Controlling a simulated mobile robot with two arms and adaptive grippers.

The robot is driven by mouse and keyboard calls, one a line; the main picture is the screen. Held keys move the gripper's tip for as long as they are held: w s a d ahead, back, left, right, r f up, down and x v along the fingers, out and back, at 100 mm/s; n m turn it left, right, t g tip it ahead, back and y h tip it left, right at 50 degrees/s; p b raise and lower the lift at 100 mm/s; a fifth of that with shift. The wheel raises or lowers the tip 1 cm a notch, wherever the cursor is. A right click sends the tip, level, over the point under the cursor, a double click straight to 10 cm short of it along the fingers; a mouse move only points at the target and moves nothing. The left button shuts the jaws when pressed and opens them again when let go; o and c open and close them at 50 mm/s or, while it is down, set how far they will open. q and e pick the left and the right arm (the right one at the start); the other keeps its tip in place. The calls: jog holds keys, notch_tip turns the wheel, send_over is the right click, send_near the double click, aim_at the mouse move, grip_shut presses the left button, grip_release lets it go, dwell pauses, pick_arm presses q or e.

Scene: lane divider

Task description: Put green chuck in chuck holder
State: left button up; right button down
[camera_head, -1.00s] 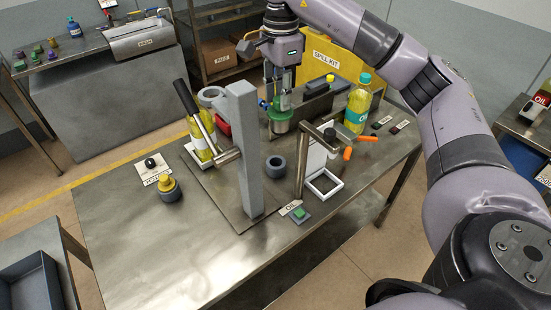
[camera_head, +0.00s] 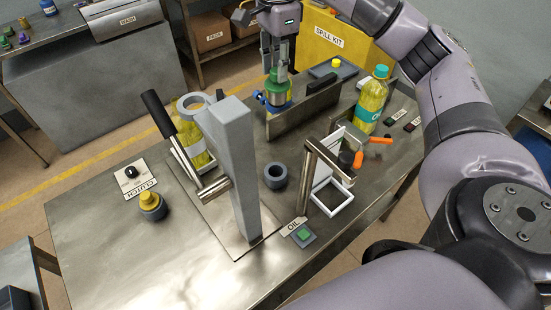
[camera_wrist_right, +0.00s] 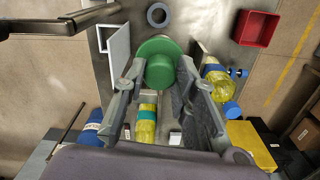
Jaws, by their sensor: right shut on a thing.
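My right gripper (camera_head: 275,75) is shut on the green chuck (camera_head: 277,92) and holds it at the back of the table, near the dark divider panel (camera_head: 308,108). In the right wrist view the chuck (camera_wrist_right: 160,64) sits between the two fingers, its wider flange toward the top. A grey ring (camera_head: 275,175), which looks like the chuck holder, lies on the table in front of the divider. It also shows above the chuck in the right wrist view (camera_wrist_right: 158,14), apart from it. My left gripper is not in view.
A grey post (camera_head: 232,170) with a black-handled lever stands left of the ring. A white frame (camera_head: 333,195) stands to its right. An oil bottle (camera_head: 369,104) stands at the right back. A yellow-topped chuck (camera_head: 151,204) sits at the left. The front left tabletop is clear.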

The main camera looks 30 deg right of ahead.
aim_at(277, 86)
jog(key=f+b, duration=0.2)
jog(key=s+f+b, duration=0.1)
jog(key=f, duration=0.1)
jog(key=shift+a+f, duration=0.1)
jog(key=shift+a, duration=0.25)
jog(key=f+b, duration=0.1)
jog(key=f, duration=0.1)
jog(key=f+b, duration=0.4)
jog(key=shift+w+d+f, duration=0.2)
jog(key=shift+w+f, duration=0.1)
jog(key=shift+f, duration=0.05)
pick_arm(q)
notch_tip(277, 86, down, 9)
pick_arm(e)
notch_tip(277, 86, down, 20)
jog(key=p, duration=0.4)
jog(key=shift+f+p, duration=0.2)
jog(key=shift+p, duration=0.2)
jog(key=c, duration=1.3)
grip_release()
jog(key=shift+s, duration=0.1)
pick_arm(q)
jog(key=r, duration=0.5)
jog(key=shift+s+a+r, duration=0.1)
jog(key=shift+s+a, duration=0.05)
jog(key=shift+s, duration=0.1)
pick_arm(e)
jog(key=shift+r, duration=0.1)
